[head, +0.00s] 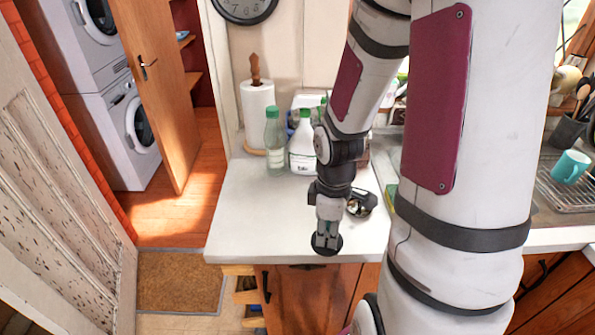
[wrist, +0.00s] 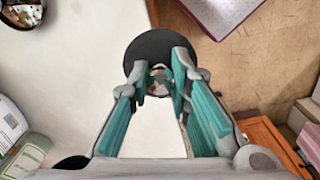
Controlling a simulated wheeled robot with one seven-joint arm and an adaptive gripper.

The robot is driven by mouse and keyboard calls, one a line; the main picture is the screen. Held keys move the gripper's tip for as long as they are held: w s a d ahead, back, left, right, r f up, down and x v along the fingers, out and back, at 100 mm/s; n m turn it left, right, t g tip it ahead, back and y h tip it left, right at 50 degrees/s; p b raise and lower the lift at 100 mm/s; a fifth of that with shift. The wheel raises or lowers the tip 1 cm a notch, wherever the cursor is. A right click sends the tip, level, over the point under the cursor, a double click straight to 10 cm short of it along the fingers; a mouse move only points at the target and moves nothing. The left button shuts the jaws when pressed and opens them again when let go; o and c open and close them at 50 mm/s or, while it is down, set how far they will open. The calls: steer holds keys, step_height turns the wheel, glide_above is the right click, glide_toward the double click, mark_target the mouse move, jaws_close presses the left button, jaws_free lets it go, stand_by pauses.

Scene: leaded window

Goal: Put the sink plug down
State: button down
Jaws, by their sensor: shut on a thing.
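The sink plug (head: 333,249) is a black disc, seen near the front edge of the white counter (head: 237,225). My gripper (head: 327,233) points down and is shut on the plug's top. In the wrist view the plug (wrist: 146,46) is a dark disc beyond the fingertips of my gripper (wrist: 160,84), with a small metallic knob between them. There the disc overlaps the counter's edge, with white top on its left and floor on its right. I cannot tell whether the plug touches the counter or hangs above it.
A shiny round metal item (head: 361,203) lies just behind my gripper. A green-capped bottle (head: 274,143), a white bottle (head: 302,147) and a paper towel roll (head: 257,115) stand at the back. The counter's front left is clear. A teal mug (head: 570,166) is far right.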

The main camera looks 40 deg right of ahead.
steer(key=w, duration=0.5)
steer(key=w+f, duration=0.1)
steer(key=w, duration=0.9)
steer(key=shift+w+f+b, duration=0.2)
steer(key=shift+w+b, duration=0.15)
steer(key=shift+b, duration=0.05)
steer(key=shift+w+f, duration=0.25)
steer(key=shift+w, duration=0.05)
steer(key=shift+f, duration=1.55)
steer(key=shift+f, duration=0.2)
steer(key=c, duration=1.5)
jaws_free()
